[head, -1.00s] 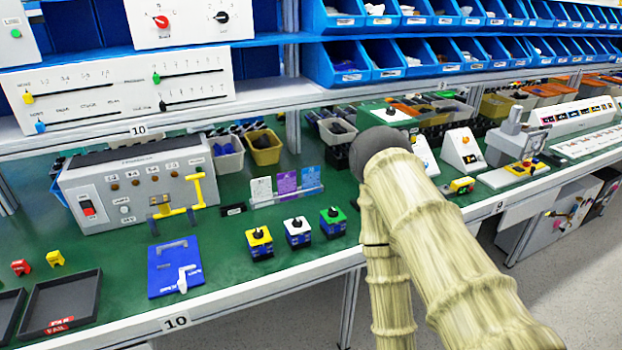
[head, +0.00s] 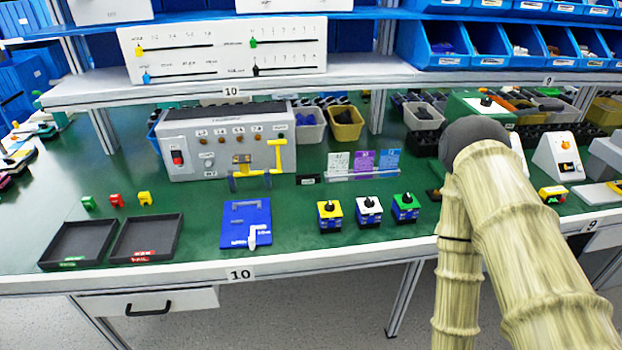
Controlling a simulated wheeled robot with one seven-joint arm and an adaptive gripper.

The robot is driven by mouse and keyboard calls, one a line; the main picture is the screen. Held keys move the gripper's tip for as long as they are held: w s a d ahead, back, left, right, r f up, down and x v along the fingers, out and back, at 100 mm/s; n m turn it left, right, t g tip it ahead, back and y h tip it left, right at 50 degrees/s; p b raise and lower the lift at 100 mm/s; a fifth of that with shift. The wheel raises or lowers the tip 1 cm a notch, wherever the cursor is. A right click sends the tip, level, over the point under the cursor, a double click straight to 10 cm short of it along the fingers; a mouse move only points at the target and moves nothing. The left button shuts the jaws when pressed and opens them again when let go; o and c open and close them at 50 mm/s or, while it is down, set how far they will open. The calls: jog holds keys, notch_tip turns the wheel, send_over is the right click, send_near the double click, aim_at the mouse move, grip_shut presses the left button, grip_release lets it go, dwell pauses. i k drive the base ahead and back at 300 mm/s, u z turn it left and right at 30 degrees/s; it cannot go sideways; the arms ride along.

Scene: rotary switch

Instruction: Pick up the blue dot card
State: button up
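Three cards stand upright in a clear holder (head: 363,177) on the green bench: a white card (head: 338,163), a purple card (head: 363,162) and a light blue card (head: 389,160). Their print is too small to read, and I cannot make out a blue dot on any of them. My arm, in a pale ribbed sleeve, rises at the right of the head view and hides the bench behind it. My gripper is not in view.
Three switch blocks, yellow (head: 330,215), white (head: 369,211) and green (head: 405,208), stand in front of the holder. A grey test box (head: 228,146) and a blue fixture (head: 246,222) are to the left. Two dark trays (head: 78,243) lie at the left front edge. Shelves overhang the bench.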

aim_at(389, 158)
jog(key=z, duration=0.45)
jog(key=k, duration=0.55)
jog(key=z, duration=0.9)
jog(key=i, duration=0.8)
jog(key=u, duration=0.8)
jog(key=i, duration=0.7)
jog(key=u, duration=0.75)
